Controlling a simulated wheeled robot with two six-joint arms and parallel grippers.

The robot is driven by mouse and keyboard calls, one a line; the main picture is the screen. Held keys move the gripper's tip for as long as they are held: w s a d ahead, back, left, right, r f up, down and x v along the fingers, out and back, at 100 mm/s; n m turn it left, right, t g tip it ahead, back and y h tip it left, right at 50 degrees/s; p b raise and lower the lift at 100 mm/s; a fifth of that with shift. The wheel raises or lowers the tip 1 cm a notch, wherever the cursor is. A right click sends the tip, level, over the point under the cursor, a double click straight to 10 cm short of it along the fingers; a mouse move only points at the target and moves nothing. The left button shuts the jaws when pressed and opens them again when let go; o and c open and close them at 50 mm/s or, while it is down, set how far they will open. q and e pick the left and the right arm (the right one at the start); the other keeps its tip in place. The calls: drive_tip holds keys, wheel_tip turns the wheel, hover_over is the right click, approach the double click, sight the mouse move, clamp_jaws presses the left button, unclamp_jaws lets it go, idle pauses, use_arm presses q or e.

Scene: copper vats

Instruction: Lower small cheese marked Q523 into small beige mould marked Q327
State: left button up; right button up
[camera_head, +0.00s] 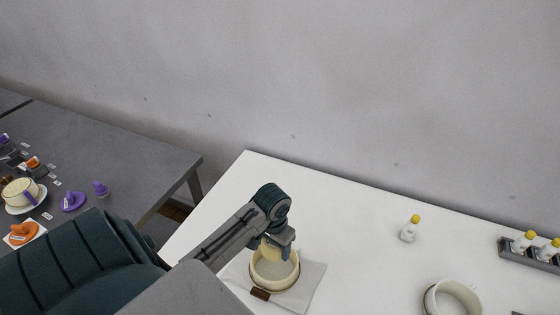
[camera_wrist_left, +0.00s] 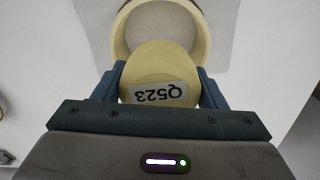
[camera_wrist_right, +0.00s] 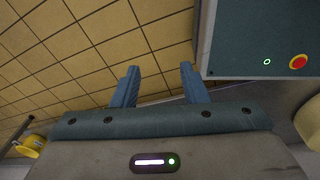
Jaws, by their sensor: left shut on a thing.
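The small cheese (camera_wrist_left: 160,65) is a pale yellow round with a white label reading Q523. My left gripper (camera_wrist_left: 160,88) is shut on it, one finger on each side. In the head view the cheese (camera_head: 270,252) hangs at the beige mould (camera_head: 277,286), over its far part. The mould is a round open ring with a brown tag (camera_head: 260,294) too small to read. In the left wrist view the mould (camera_wrist_left: 119,38) lies just beyond the cheese, partly hidden by it. My right gripper (camera_wrist_right: 160,70) is open and empty, over a tiled floor.
The mould stands on a grey cloth (camera_head: 311,283) on the white table (camera_head: 355,225). Another round vessel (camera_head: 430,298) stands at the right, with a yellow-capped bottle (camera_head: 409,231) behind it and a bottle rack (camera_head: 517,256) farther right. A grey table (camera_head: 120,155) with several items is at left.

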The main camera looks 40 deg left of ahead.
sight(275, 272)
use_arm(q)
drive_tip(key=shift+s+f, duration=0.1)
drive_tip(key=shift+f, duration=0.2)
drive_tip(key=shift+f+b, duration=0.2)
drive_tip(key=shift+b, duration=0.4)
drive_tip(key=f+b, duration=0.2)
drive_tip(key=b, duration=0.1)
drive_tip(key=shift+w+f, duration=0.2)
drive_tip(key=shift+f, duration=0.1)
drive_tip(key=shift+f+b, duration=0.25)
drive_tip(key=shift+b, duration=0.35)
wheel_tip(275, 272, down, 5)
drive_tip(key=shift+s+r+b, duration=0.1)
drive_tip(key=shift+r+b, duration=0.1)
drive_tip(key=shift+b, duration=0.25)
drive_tip(key=shift+f, duration=1.15)
use_arm(e)
wheel_tip(275, 272, down, 7)
drive_tip(key=shift+w, duration=0.45)
use_arm(q)
drive_tip(key=shift+f+b, duration=0.5)
drive_tip(key=shift+f, duration=0.35)
use_arm(e)
drive_tip(key=shift+f, duration=0.25)
